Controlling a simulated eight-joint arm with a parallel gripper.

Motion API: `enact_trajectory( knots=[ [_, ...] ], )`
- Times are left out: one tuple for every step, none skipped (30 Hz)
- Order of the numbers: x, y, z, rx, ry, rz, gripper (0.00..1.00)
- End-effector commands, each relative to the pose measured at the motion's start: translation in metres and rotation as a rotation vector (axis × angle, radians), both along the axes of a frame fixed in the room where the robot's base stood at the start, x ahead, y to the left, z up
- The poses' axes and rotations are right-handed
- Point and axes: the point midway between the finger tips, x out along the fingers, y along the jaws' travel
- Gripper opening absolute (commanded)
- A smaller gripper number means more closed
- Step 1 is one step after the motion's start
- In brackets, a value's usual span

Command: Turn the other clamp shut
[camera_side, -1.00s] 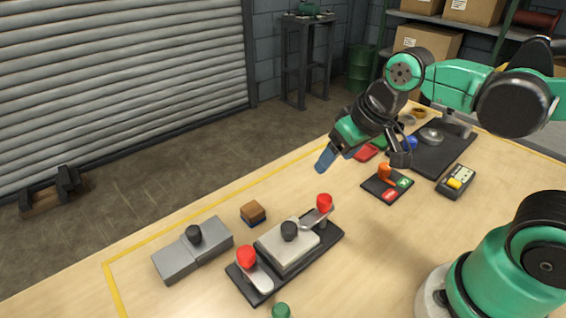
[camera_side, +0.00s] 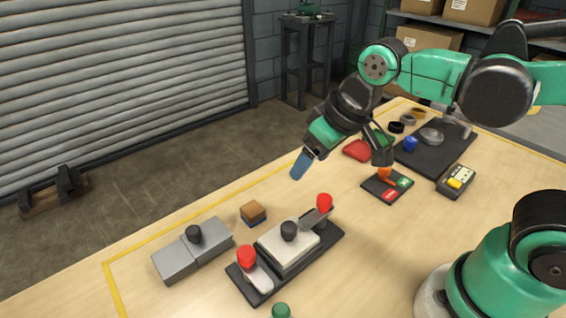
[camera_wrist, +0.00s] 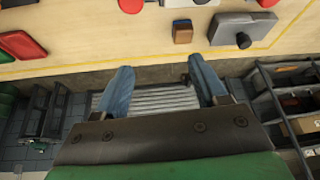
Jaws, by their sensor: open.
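The split casing fixture has a black base (camera_side: 317,258) with a pale grey casing (camera_side: 285,253) and a black knob (camera_side: 289,231) on top. One red-knobbed clamp (camera_side: 247,257) stands at its front left end, its metal arm pointing away from the casing toward the front. The other red-knobbed clamp (camera_side: 324,203) is at the back right end, its metal arm reaching toward the casing; I cannot tell whether it touches. My gripper (camera_side: 301,165) hangs above the table's far edge, behind and above the fixture, touching nothing. In the wrist view its blue fingers (camera_wrist: 160,92) are wide apart and empty.
A grey block with a black knob (camera_side: 194,234) lies left of the fixture. A small brown block (camera_side: 253,212) stands behind it. A switch panel with an orange handle (camera_side: 384,175), a yellow-buttoned device (camera_side: 456,181) and a black plate (camera_side: 437,152) lie at the right.

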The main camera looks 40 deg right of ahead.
Motion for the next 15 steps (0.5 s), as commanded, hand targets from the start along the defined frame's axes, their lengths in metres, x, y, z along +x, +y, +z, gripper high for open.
enact_trajectory(
  knots=[
    [0.004,0.021,0.000,-0.008,0.056,0.057,0.65],
    [0.004,0.032,0.000,-0.013,0.092,0.085,0.65],
    [0.004,0.047,-0.002,-0.025,0.140,0.122,0.65],
    [0.004,0.058,-0.003,-0.036,0.175,0.149,0.65],
    [0.003,0.069,-0.005,-0.047,0.207,0.172,0.65],
    [0.002,0.082,-0.008,-0.063,0.245,0.204,0.65],
    [0.000,0.091,-0.010,-0.074,0.272,0.224,0.65],
    [-0.002,0.099,-0.012,-0.087,0.297,0.241,0.65],
    [-0.004,0.109,-0.014,-0.103,0.326,0.263,0.65],
    [-0.006,0.115,-0.016,-0.113,0.344,0.278,0.65],
    [-0.007,0.121,-0.018,-0.123,0.360,0.290,0.65],
    [-0.009,0.126,-0.020,-0.133,0.376,0.302,0.65],
    [-0.011,0.130,-0.021,-0.140,0.387,0.309,0.65],
    [-0.011,0.132,-0.022,-0.144,0.394,0.314,0.65],
    [-0.012,0.134,-0.023,-0.150,0.401,0.318,0.65]
  ],
)
